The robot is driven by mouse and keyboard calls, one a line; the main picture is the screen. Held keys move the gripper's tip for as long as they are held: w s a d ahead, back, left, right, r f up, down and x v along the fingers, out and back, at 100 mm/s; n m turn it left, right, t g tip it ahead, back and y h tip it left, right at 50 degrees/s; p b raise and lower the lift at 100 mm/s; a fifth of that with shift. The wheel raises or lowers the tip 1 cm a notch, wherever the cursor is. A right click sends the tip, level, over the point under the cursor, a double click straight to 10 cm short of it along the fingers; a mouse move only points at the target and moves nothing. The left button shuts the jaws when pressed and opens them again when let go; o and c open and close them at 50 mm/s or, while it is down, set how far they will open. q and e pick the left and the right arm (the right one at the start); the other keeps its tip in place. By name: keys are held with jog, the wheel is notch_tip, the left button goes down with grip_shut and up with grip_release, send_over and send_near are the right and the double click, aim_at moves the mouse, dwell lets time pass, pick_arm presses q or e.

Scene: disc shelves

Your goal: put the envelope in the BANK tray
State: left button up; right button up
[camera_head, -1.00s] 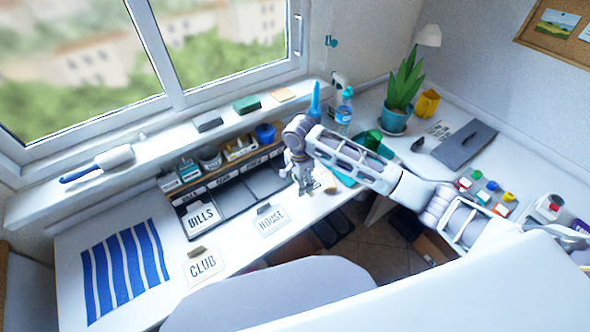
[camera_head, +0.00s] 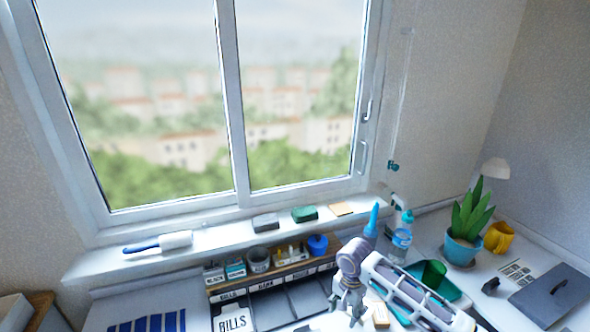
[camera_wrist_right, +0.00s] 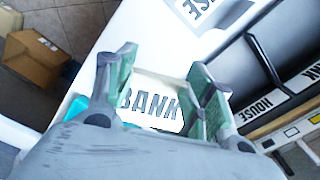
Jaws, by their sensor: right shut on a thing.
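The white envelope lettered BANK (camera_wrist_right: 150,100) is between the fingers of my right gripper (camera_wrist_right: 150,88) in the wrist view, and they are shut on it. In the head view my right gripper (camera_head: 348,308) is low in the picture, by the right end of the dark tray row; the envelope is hard to make out there. In the wrist view the BANK label (camera_wrist_right: 305,78) is at the right, beside the HOUSE label (camera_wrist_right: 264,105). My left gripper is out of view.
A BILLS envelope (camera_head: 233,322) is at the leftmost compartment. Cups and small boxes stand on the wooden ledge (camera_head: 272,275) behind the trays.

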jog(key=s+d+r+n, duration=0.3)
jog(key=d+n, duration=0.3)
jog(key=n, duration=0.2)
jog(key=shift+s+d+r+n, duration=0.15)
jog(key=shift+d+r+n, duration=0.2)
jog(key=shift+r, duration=0.35)
dwell(0.7)
